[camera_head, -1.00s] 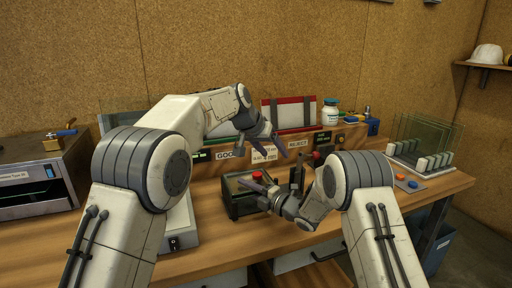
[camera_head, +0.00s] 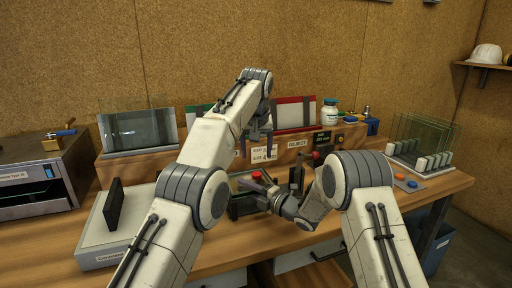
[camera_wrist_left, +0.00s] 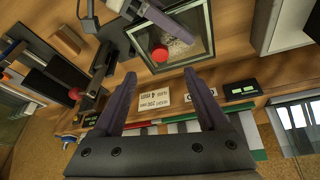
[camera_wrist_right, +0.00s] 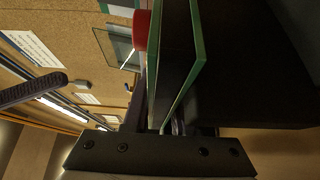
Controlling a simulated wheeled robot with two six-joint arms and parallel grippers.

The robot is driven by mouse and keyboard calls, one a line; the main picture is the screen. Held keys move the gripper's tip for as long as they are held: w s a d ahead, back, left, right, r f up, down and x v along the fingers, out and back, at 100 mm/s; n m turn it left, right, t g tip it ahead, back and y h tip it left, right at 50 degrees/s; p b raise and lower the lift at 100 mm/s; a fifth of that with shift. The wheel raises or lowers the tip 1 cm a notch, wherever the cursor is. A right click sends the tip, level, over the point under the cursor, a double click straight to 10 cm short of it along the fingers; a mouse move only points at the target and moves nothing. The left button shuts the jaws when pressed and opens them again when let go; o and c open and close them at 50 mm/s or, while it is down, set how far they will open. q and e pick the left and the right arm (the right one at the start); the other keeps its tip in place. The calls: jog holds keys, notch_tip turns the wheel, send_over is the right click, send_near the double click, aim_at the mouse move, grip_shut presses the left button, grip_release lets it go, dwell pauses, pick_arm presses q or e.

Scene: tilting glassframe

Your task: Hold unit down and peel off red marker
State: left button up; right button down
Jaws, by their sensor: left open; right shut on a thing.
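My left gripper (camera_wrist_left: 155,78) is open and empty, pointing down above the ledge behind the unit, apart from the marker.
Behind stands a ledge with label cards (camera_head: 264,154), a red-edged panel (camera_head: 295,113) and a white bottle (camera_head: 329,112). A black upright plate stands on a white device (camera_head: 100,250) at left. Glass panes in a rack (camera_head: 425,150) are at right. Bench between is partly clear.

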aim_at(257, 174)
pick_arm(q)
jog(key=x, duration=0.9)
jog(key=shift+w+f, duration=0.15)
jog(key=shift+f, duration=0.25)
grip_shut()
jog(key=shift+r, duration=0.6)
dwell(1.6)
jog(key=shift+c, duration=0.3)
grip_release()
